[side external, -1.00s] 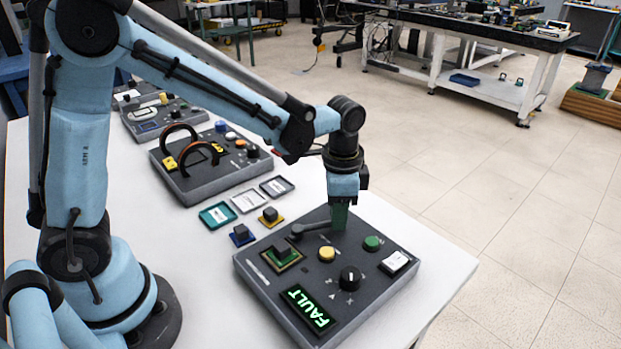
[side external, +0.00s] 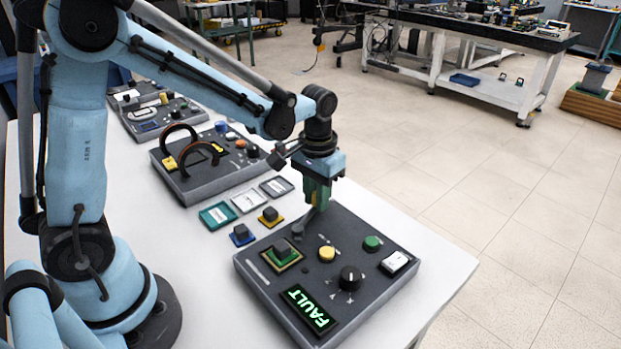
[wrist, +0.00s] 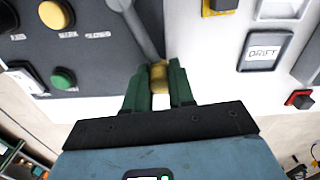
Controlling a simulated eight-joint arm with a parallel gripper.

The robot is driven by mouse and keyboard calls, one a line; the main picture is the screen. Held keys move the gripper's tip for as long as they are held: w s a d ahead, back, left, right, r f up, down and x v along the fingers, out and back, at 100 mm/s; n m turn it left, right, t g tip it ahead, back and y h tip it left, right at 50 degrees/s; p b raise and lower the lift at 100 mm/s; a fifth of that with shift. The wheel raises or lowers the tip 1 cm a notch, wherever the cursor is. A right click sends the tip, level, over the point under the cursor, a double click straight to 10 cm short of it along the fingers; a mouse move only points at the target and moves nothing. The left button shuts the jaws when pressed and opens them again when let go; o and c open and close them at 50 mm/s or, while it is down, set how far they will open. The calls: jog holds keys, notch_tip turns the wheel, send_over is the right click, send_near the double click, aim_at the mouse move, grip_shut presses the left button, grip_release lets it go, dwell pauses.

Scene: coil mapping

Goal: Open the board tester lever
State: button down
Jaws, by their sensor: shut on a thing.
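The board tester (side external: 330,270) is a dark grey panel on the white table, with a lit green FAULT display (side external: 308,309). Its grey lever (side external: 306,222) now angles up from the panel near the back corner. In the wrist view the lever arm (wrist: 146,32) runs down to a brass-coloured tip (wrist: 159,76). My gripper (wrist: 160,86) has green fingers closed around that tip; in the side view my gripper (side external: 316,200) is above the panel's back edge. The fingers hide part of the lever's end.
The panel also carries a yellow button (side external: 327,254), a green button (side external: 372,243), a black knob (side external: 350,279) and a seated board (side external: 282,255). Small trays and blocks lie behind it. Another panel with curved handles (side external: 185,165) stands farther back.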

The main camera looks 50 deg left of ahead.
jog(key=shift+s+a+n, duration=0.15)
jog(key=shift+a+n, duration=0.3)
jog(key=shift+n, duration=0.15)
jog(key=shift+a, duration=0.1)
jog(key=c, duration=1)
grip_release()
jog(key=shift+o, duration=0.2)
jog(key=shift+s+r, duration=0.1)
jog(key=shift+r, duration=0.05)
notch_tip(320, 180, up, 12)
jog(key=s+f+m+t, duration=0.2)
jog(key=s+f+t, duration=0.1)
jog(key=s+t, duration=0.4)
jog(key=shift+s+f+m, duration=0.3)
jog(key=shift+s+f, duration=0.05)
jog(key=shift+s, duration=0.7)
